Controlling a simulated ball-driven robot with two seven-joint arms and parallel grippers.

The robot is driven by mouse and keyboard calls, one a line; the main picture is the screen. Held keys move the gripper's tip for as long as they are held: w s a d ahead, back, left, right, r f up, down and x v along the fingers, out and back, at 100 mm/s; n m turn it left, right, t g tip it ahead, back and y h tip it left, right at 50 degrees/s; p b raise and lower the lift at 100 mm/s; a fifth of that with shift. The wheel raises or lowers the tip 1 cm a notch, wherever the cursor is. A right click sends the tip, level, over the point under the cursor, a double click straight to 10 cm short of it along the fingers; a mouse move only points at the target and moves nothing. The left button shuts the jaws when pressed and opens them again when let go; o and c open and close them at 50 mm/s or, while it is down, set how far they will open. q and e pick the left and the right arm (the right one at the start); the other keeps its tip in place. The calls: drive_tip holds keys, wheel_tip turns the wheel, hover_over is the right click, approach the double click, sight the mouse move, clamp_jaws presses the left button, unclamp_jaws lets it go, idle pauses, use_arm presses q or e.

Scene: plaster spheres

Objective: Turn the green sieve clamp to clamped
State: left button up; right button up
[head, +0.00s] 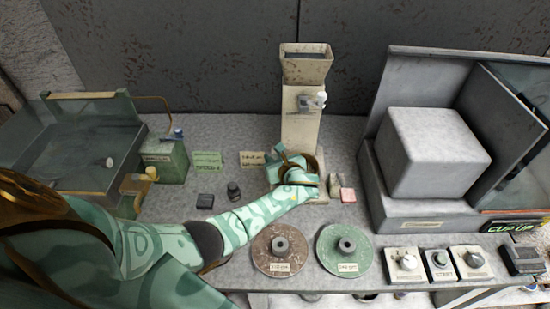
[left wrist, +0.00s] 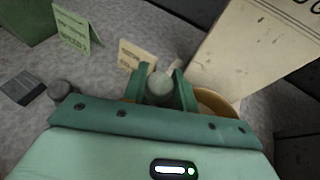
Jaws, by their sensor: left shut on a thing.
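A sieve-like unit (head: 75,150) with a green frame stands at the left of the bench in the head view. A green box (head: 165,158) with a blue-grey lever on top is at its right side. I cannot tell surely which part is the green sieve clamp. My left gripper (head: 283,160) is away from the unit, in front of the beige hopper column (head: 300,122). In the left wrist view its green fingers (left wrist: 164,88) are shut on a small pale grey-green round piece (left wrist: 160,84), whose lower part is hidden. My right gripper is not in view.
A tan bowl-like rim (left wrist: 216,103) is just beside the fingers. A green card (head: 207,160) and a tan card (head: 252,159) stand nearby. A brown disc (head: 266,262) and a green disc (head: 333,262) lie in front. Several switch boxes and a grey block (head: 432,150) are right.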

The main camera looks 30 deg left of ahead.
use_arm(q)
drive_tip(key=shift+f+n+g+y+b, duration=0.15)
drive_tip(key=shift+n+g+y+b, duration=0.6)
drive_tip(key=shift+n+g, duration=0.45)
drive_tip(key=shift+n+g+y+b, duration=0.35)
drive_tip(key=shift+n+g+b, duration=0.55)
drive_tip(key=shift+g, duration=0.1)
drive_tip(key=shift+r, duration=0.25)
drive_tip(key=o, duration=1)
